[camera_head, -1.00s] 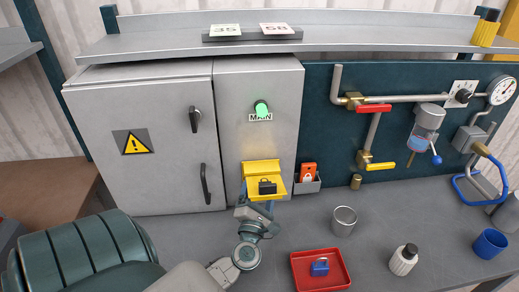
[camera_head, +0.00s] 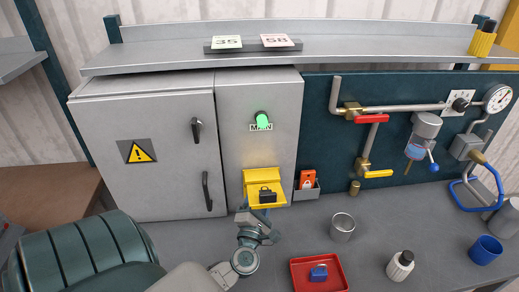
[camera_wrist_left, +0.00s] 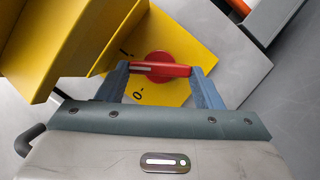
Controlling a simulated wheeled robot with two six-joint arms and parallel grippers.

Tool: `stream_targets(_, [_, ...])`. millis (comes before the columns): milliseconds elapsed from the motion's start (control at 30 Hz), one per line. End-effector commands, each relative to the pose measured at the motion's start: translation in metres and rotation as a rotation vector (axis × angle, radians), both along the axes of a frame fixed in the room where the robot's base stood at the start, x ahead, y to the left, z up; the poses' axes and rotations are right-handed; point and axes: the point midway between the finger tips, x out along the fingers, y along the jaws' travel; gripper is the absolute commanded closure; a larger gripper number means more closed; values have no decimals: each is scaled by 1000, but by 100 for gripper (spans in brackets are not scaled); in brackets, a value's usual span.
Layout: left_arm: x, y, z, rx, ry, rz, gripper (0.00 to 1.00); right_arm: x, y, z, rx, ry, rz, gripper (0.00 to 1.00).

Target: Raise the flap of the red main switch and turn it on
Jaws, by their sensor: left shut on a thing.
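The red main switch (camera_wrist_left: 165,67) is a rotary handle on a yellow plate (camera_wrist_left: 178,93) with an "0" mark. My left gripper (camera_wrist_left: 165,72) is shut on the handle, one finger at each end. The handle's white-striped end points left in the wrist view. The yellow flap (camera_wrist_left: 65,50) stands out at upper left there, clear of the handle. A green lamp (camera_head: 262,120) glows above at the MAIN label.
A wide grey cabinet (camera_head: 150,180) stands left. A grey holder with a red tag (camera_head: 307,180) hangs close right of the flap. A metal cup (camera_head: 342,226) and a red tray (camera_head: 320,284) with a blue padlock (camera_head: 318,273) are on the bench.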

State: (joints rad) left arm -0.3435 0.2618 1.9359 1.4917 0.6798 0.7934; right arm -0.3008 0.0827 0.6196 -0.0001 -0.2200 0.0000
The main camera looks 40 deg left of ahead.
Motion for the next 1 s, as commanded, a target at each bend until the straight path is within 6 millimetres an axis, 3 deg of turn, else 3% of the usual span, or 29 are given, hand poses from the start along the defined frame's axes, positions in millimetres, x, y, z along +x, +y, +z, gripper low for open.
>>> stream_targets(33, [0,0,-1,0,1,0,63,0,0,0,0,0,0,65])
stream_targets(67, [0,0,-1,0,1,0,36,0,0,0,0,0,0,65])
stream_targets(167, [0,0,-1,0,1,0,18,0,1,0,1,0,0,65])
stream_targets(567, [-8,-5,-6,0,2,-1,18,0,4,-7,5,0,-1,65])
stream_targets(1000, [-75,-48,-24,-2,2,1,18,1,4,-48,5,-1,-1,65])
